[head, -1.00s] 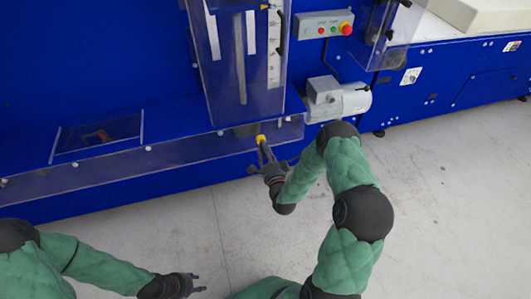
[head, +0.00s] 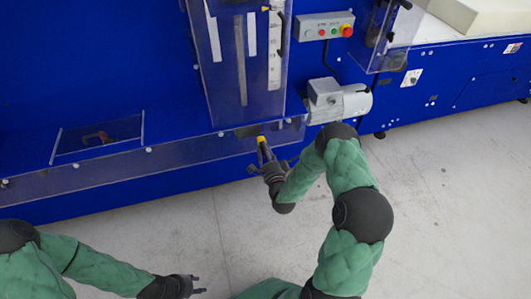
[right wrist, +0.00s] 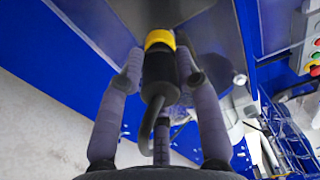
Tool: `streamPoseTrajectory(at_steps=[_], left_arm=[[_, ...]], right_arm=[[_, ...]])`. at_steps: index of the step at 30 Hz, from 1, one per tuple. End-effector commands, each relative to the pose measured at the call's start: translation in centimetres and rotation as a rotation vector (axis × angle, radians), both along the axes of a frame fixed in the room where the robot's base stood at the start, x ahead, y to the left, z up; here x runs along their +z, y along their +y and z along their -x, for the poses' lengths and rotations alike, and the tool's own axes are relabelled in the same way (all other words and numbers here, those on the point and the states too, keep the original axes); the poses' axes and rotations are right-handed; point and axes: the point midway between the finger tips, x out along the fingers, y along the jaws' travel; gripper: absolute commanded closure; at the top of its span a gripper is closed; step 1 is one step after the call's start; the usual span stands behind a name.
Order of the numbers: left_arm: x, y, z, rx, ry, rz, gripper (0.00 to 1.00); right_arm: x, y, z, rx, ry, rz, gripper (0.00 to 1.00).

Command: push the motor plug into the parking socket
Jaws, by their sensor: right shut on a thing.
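The motor plug (right wrist: 158,68) is black with a yellow collar, and a cable bends down from its rear. My right gripper (right wrist: 160,66) is shut on it, with fingers on both sides. In the head view, the plug's yellow collar (head: 262,140) shows at the fingertips of my right gripper (head: 264,152), beside the lower front of the blue machine. My left gripper (head: 197,285) is empty and open, low in the head view.
A clear guard (head: 245,75) rises above the plug area. A grey motor (head: 338,100) stands to its right, below a control box (head: 323,26) with coloured buttons. A low clear strip (head: 130,165) runs along the machine's front. The grey floor (head: 460,200) is free.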

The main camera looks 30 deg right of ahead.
Motion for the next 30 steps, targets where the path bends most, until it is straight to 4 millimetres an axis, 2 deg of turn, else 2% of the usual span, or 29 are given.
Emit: streamPoseTrajectory(at_steps=[22, 23, 25, 26, 30], left_arm=[[0.0, 0.0, 0.0, 0.0, 0.0, 0.0, 0.6], [0.0, 0.0, 0.0, 0.0, 0.0, 0.0, 0.6], [0.0, 0.0, 0.0, 0.0, 0.0, 0.0, 0.6], [0.0, 0.0, 0.0, 0.0, 0.0, 0.0, 0.6], [0.0, 0.0, 0.0, 0.0, 0.0, 0.0, 0.6]], right_arm=[[0.0, -0.3, -1.3, 0.0, -0.001, 0.0, 1.0], [0.0, -0.3, -1.3, 0.0, -0.001, 0.0, 0.63], [0.0, -0.3, -1.3, 0.0, -0.001, 0.0, 0.43], [0.0, -0.3, -1.3, 0.0, -0.001, 0.0, 0.38], [0.0, -0.3, -1.3, 0.0, 0.0, 0.0, 0.38]])
